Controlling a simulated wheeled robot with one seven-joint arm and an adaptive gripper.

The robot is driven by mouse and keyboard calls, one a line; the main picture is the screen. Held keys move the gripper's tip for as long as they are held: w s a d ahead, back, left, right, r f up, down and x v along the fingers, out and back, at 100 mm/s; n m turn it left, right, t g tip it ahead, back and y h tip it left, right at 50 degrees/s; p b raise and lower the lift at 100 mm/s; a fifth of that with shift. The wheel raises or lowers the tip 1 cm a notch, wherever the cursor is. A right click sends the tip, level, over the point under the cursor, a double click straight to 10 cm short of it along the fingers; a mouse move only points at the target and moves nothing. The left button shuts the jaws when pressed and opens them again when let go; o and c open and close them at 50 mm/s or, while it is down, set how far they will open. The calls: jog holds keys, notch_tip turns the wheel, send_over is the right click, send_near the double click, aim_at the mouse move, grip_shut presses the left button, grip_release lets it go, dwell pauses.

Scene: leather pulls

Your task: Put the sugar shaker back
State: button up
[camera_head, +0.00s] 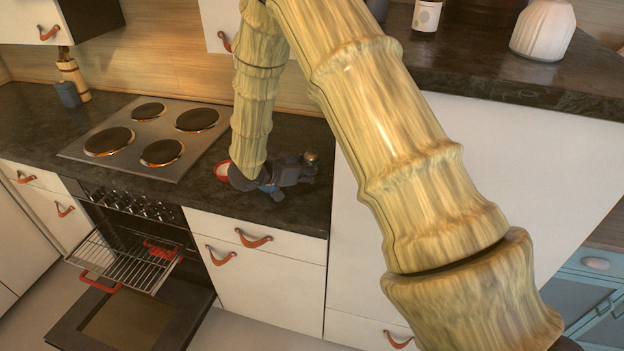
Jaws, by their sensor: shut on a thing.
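My gripper (300,174) is low over the dark counter, to the right of the hob, and points to the right. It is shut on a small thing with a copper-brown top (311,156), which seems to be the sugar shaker. Most of that thing is hidden by the dark fingers. I cannot tell whether its base touches the counter.
A red-rimmed white dish (222,170) stands left of my wrist, beside the hob (150,135). The oven door (125,315) and rack (125,258) are out. A raised counter (480,75) at right holds a white vase (543,30) and a bottle (426,15).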

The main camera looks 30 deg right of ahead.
jog(key=shift+f+p, duration=0.6)
jog(key=shift+f, duration=1.65)
jog(key=shift+f, duration=0.15)
jog(key=o, duration=1.1)
jog(key=shift+c, duration=0.2)
jog(key=shift+a+r+b, duration=0.25)
jog(key=shift+a+b, duration=0.1)
jog(key=shift+a, duration=0.2)
jog(key=b+v, duration=0.3)
jog(key=v, duration=0.8)
jog(key=shift+s+d+r, duration=0.1)
